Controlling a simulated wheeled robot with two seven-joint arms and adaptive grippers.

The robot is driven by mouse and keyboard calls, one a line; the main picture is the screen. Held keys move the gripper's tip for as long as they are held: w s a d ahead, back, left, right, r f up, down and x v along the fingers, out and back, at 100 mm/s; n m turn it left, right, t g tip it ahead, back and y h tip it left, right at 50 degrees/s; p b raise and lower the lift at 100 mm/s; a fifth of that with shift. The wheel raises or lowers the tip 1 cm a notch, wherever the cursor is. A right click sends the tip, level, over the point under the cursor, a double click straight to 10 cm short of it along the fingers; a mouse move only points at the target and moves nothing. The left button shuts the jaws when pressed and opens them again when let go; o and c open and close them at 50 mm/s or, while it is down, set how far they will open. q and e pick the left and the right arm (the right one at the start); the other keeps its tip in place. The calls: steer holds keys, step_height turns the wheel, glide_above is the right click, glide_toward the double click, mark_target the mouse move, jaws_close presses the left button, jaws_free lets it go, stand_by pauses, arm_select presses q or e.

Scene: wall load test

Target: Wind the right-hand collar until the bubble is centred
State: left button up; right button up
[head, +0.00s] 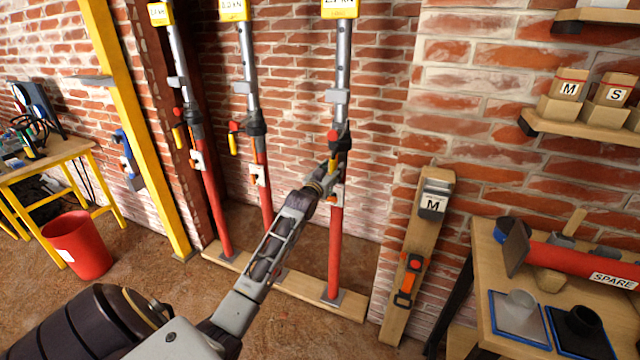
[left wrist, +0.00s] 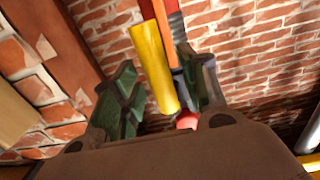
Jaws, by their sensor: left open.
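Three props with red lower tubes and grey upper tubes stand against the brick wall; the right-hand one (head: 336,240) is upright. Its dark collar (head: 340,136) sits where the grey tube meets the red one. A yellow handle (head: 335,163) hangs below that collar. My left gripper (head: 328,178) is at this handle, just under the collar. In the left wrist view, its open green fingers (left wrist: 160,95) stand either side of the yellow handle (left wrist: 152,65); I cannot tell if they touch it. A red knob (left wrist: 187,121) shows behind. I cannot make out a bubble. My right gripper is out of view.
The middle prop (head: 263,190) and left prop (head: 208,190) stand to the left on a wooden sole plank (head: 235,262). A board marked M (head: 412,250) leans right of the props. A bench (head: 485,265) with a red SPARE tube (head: 580,262) is at far right.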

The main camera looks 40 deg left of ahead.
arm_select(q)
steer(key=v, duration=1.1)
stand_by(0.4)
stand_by(0.6)
